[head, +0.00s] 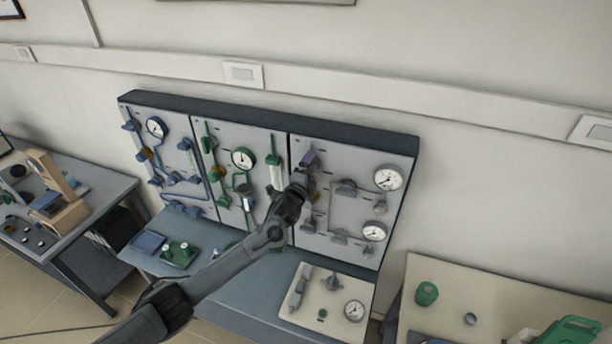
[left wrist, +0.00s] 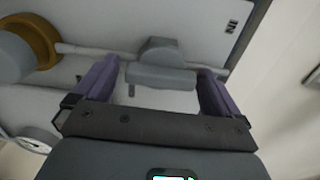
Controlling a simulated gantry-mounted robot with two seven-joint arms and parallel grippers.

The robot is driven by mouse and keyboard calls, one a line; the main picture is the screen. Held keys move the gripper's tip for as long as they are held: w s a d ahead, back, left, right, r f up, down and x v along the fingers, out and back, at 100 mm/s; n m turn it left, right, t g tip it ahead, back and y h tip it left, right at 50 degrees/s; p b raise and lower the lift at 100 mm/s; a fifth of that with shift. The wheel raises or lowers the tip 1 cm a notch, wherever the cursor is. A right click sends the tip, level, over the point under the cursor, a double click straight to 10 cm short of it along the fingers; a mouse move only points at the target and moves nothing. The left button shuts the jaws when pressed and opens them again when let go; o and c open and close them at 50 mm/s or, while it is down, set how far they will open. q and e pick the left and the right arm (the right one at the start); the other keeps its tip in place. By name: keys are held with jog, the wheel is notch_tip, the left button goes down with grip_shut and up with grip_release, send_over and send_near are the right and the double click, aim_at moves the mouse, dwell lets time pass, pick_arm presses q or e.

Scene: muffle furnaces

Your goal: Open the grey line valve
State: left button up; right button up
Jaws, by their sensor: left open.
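A grey valve handle (left wrist: 160,77) on a thin grey pipe shows in the left wrist view, on the light panel (left wrist: 110,18). My left gripper (left wrist: 157,82) is open, with one purple finger on each side of the handle; I cannot tell whether either touches it. In the head view, my left gripper (head: 309,160) is at the upper left of the right-hand panel, which carries grey fittings and gauges. My gripper and arm hide that part of the panel, including this handle. My right gripper is not in view.
A brass ring with a grey knob (left wrist: 35,38) is left of the handle. Further right on the panel are a grey fitting (head: 346,187) and a gauge (head: 388,178). Blue and green lines are on the panels to the left. A pale plate (head: 312,312) lies on the bench below.

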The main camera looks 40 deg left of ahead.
pick_arm(q)
jog(key=b+v, duration=0.1)
jog(key=v, duration=0.9)
jog(key=shift+s+b, duration=0.3)
jog(key=shift+s, duration=0.05)
jog(key=shift+d, duration=0.1)
jog(key=s+d+f+n+g+h+p, duration=0.1)
jog(key=s+d+f+g+h+p, duration=0.15)
jog(key=s+d+f, duration=0.55)
jog(key=s+d+f+n+g+h+p, duration=0.15)
jog(key=s+d+f+g+p, duration=0.3)
jog(key=s, duration=0.55)
jog(key=s+d+r+n+g+h, duration=0.1)
jog(key=s+d+r+n+g, duration=0.1)
jog(key=s, duration=0.7)
jog(key=s+d+r+n+g+p, duration=0.1)
jog(key=s+d+r+n+g, duration=0.1)
jog(key=s+d+n+g, duration=0.2)
jog(key=shift+s+d+n+g+h+p, duration=0.35)
jog(key=shift+s+d+n, duration=0.65)
jog(key=shift+s+n, duration=1.6)
